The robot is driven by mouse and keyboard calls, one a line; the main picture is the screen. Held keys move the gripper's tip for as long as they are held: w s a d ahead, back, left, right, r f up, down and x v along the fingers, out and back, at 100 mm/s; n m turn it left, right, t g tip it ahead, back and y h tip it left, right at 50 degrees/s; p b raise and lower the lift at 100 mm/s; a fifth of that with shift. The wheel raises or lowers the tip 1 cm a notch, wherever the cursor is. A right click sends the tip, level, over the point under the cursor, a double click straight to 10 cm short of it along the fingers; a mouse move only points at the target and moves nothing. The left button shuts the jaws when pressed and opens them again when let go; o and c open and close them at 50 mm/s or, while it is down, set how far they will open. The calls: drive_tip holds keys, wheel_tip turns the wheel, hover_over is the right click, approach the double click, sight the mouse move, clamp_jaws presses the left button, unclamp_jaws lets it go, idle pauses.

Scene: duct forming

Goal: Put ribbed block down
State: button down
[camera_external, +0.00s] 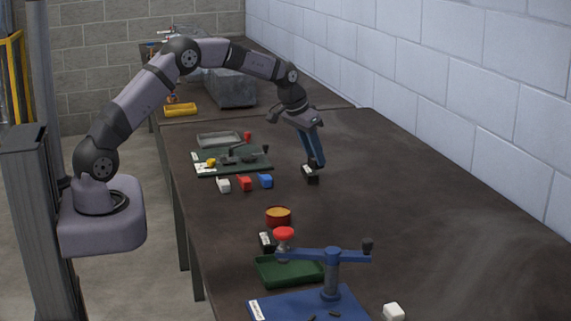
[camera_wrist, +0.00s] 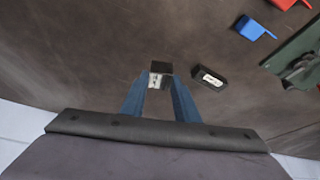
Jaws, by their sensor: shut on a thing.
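My gripper (camera_external: 316,160) reaches down to the dark bench, right of the green board. In the wrist view its two blue fingers (camera_wrist: 160,90) are closed on a small dark block with a pale, uneven face (camera_wrist: 159,75), which I take as the ribbed block. Its ribs are too small to make out. I cannot tell whether it touches the bench. A black block with a white label (camera_wrist: 210,77) lies apart, just right of the held block in the wrist view. A black labelled block also shows by the fingertips in the external view (camera_external: 311,175).
White (camera_external: 223,185), red (camera_external: 245,183) and blue (camera_external: 265,181) pieces stand left of my gripper, before the green board (camera_external: 205,157). An orange-topped round container (camera_external: 278,217), green tray (camera_external: 290,279) and blue lever fixture (camera_external: 331,285) are nearer the camera.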

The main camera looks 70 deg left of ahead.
drive_tip(key=shift+n+y, duration=0.3)
drive_tip(key=shift+n, duration=0.3)
drive_tip(key=shift+f+p, duration=1.55)
drive_tip(key=shift+f, duration=3.4)
drive_tip(key=shift+f, duration=0.2)
drive_tip(key=c, duration=1.4)
unclamp_jaws()
